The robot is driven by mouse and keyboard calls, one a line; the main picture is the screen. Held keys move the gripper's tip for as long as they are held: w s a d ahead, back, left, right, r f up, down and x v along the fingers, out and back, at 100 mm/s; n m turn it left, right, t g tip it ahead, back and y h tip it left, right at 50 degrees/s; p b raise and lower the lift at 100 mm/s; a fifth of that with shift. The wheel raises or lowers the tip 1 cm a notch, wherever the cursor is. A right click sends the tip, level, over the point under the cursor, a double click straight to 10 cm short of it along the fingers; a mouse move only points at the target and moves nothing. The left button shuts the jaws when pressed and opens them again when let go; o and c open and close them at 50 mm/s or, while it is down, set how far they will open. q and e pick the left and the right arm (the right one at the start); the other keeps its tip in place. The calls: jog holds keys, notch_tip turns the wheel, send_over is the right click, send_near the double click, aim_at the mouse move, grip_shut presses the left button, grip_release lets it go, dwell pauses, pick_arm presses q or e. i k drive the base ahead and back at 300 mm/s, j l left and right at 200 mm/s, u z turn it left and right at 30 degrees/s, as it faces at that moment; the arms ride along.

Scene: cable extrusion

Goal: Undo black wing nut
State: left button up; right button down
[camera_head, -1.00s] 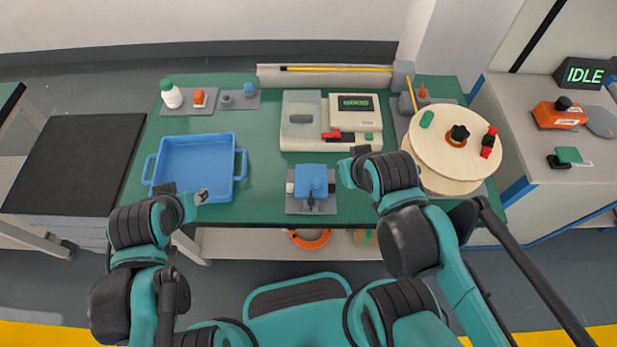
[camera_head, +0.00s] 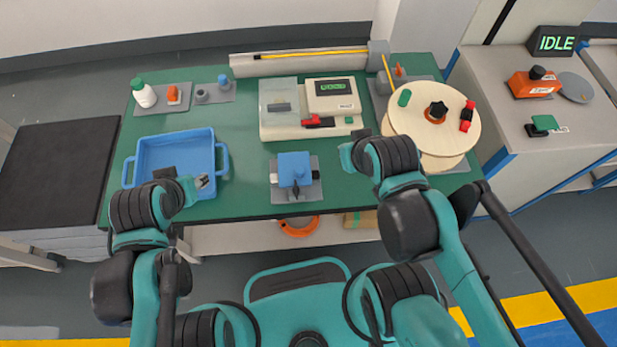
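A black knob-like nut (camera_head: 436,110) sits on an orange collar at the middle of the round wooden spool (camera_head: 408,118) at the right of the green table. It looks like the black wing nut. My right gripper (camera_head: 358,134) is above the table, left of the spool and apart from the nut. My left gripper (camera_head: 202,182) is over the right edge of the blue tray (camera_head: 150,138), far from the nut. Both grippers are small and partly hidden by their wrists, so I cannot tell whether they are open or shut.
A green piece (camera_head: 404,98) and a red-and-black piece (camera_head: 466,116) sit on the spool's top. A cream machine (camera_head: 335,95) stands left of it. A blue block fixture (camera_head: 293,168) stands at the front. A grey counter with an IDLE display (camera_head: 554,41) is at the right.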

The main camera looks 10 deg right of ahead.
aim_at(296, 190)
jog(key=z, duration=0.3)
jog(key=l+u, duration=0.25)
jog(key=l, duration=0.2)
jog(key=k+l+u, duration=0.25)
jog(key=l, duration=0.2)
jog(key=l+u, duration=0.2)
jog(key=l, duration=0.3)
